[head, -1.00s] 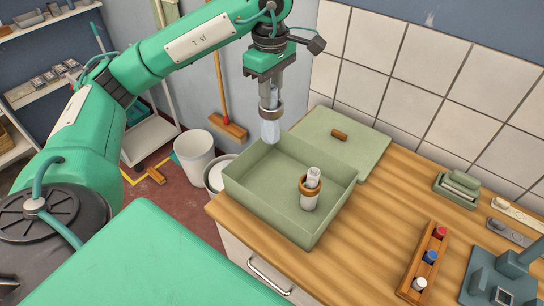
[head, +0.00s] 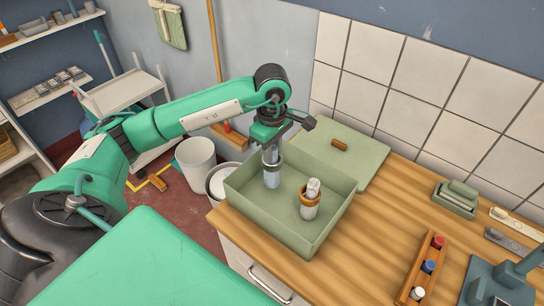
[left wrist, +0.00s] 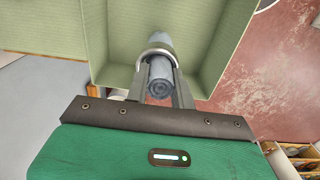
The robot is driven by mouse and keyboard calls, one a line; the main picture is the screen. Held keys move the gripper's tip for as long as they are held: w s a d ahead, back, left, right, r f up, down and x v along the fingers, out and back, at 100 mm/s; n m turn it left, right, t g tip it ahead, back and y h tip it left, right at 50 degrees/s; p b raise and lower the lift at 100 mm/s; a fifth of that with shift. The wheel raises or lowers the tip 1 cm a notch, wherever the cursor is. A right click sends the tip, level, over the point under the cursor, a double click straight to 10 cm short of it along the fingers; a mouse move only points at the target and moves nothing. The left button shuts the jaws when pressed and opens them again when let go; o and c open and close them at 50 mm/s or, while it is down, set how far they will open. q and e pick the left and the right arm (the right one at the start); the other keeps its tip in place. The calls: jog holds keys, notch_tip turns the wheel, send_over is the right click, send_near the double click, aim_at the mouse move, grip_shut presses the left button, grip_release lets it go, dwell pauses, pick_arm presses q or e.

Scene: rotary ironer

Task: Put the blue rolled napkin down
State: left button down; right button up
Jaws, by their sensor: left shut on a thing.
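The blue rolled napkin (head: 272,180) is upright in my left gripper (head: 272,158), with a pale ring around it. The left gripper is shut on it. It is inside the green open box (head: 250,208), near the box's back left corner; I cannot tell whether its lower end touches the floor. In the left wrist view the napkin's rolled end (left wrist: 160,88) shows between the fingers (left wrist: 157,75), with the box walls (left wrist: 225,45) around. A white rolled napkin (head: 310,196) with a brown ring stands in the box to the right. My right gripper is not in view.
The box's green lid (head: 345,160) with a brown handle lies behind the box on the wooden counter (head: 380,215). A rack with coloured spools (head: 428,266) is at the right. White bins (head: 196,162) stand on the floor left of the box.

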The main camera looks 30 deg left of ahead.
pick_arm(q)
notch_tip(320, 180, down, 3)
jog(key=shift+f+p, duration=0.1)
jog(key=shift+p, duration=0.4)
jog(key=shift+f, duration=0.2)
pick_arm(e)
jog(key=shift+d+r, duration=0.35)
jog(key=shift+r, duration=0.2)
pick_arm(q)
jog(key=shift+f, duration=0.1)
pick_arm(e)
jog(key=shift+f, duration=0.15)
pick_arm(q)
jog(key=shift+f+b, duration=0.1)
jog(key=shift+b, duration=0.2)
jog(key=c, duration=1.2)
grip_release()
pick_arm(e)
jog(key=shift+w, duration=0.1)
